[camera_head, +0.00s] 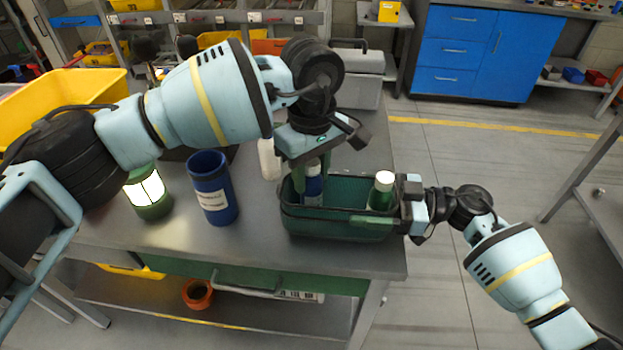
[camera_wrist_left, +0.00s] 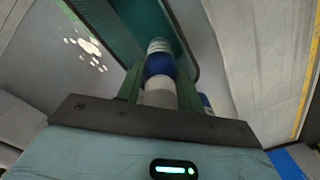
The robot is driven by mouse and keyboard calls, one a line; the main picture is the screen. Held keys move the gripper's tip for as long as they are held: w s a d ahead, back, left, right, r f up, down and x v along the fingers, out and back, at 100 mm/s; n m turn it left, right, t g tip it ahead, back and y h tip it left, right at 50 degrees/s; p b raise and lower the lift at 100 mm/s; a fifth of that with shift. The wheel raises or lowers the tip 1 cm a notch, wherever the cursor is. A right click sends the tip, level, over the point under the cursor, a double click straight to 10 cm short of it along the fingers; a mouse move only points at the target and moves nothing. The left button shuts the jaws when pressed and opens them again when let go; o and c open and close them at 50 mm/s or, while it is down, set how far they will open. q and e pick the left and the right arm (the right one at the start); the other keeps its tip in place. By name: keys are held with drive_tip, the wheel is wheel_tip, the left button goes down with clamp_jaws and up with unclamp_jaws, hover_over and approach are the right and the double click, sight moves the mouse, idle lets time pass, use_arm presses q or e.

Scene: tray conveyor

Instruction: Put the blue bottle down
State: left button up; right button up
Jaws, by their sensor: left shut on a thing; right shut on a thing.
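The blue bottle (camera_head: 313,187), blue with white bands, is upright between the fingers of my left gripper (camera_head: 307,175). That gripper is shut on it and points down into the green tray (camera_head: 330,226). The bottle (camera_wrist_left: 159,66) also shows between the fingers in the left wrist view, with the tray (camera_wrist_left: 112,28) beyond. The bottle's lower end is inside the tray outline; I cannot tell whether it touches the tray floor. My right gripper (camera_head: 385,219) is shut on the tray's right end wall.
A green bottle with a white cap (camera_head: 382,190) stands in the tray's right part. A yellow bin (camera_head: 65,92) is further left.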

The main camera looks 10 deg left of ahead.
use_arm(q)
drive_tip(key=shift+f, duration=1)
drive_tip(key=shift+f, duration=0.15)
drive_tip(key=o, duration=1)
drive_tip(key=shift+o, duration=0.2)
wheel_tip(320, 180, up, 12)
drive_tip(key=shift+r, duration=0.2)
